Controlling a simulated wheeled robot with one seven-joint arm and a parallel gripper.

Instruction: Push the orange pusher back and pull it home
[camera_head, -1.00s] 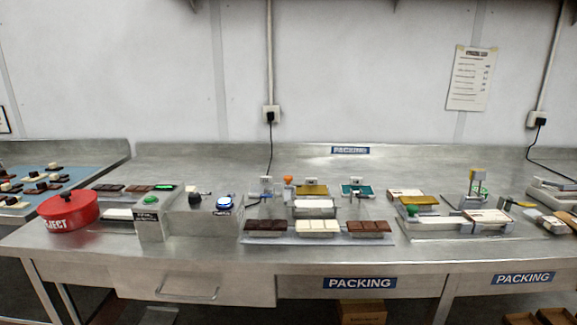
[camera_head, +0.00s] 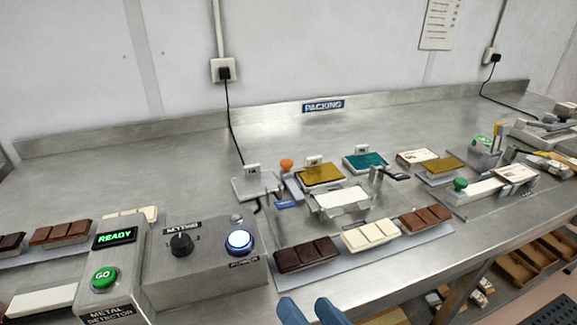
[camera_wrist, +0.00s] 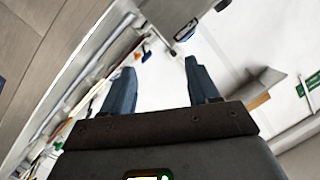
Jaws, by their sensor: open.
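The orange pusher (camera_head: 287,165) shows as a small orange knob at the back left of the packing fixture, beside a gold bar stack (camera_head: 320,175). My gripper (camera_head: 306,308) shows its two blue fingers at the bottom edge of the head view, in front of the bench and well apart from the pusher. The fingers are parted with nothing between them, as the wrist view (camera_wrist: 158,80) also shows.
Dark, white and brown chocolate bars lie on a front tray (camera_head: 386,252). A metal detector box (camera_head: 110,262) with a green GO button and a grey control box (camera_head: 205,255) stand left. A green-knobbed fixture (camera_head: 480,193) stands right. The bench behind is clear.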

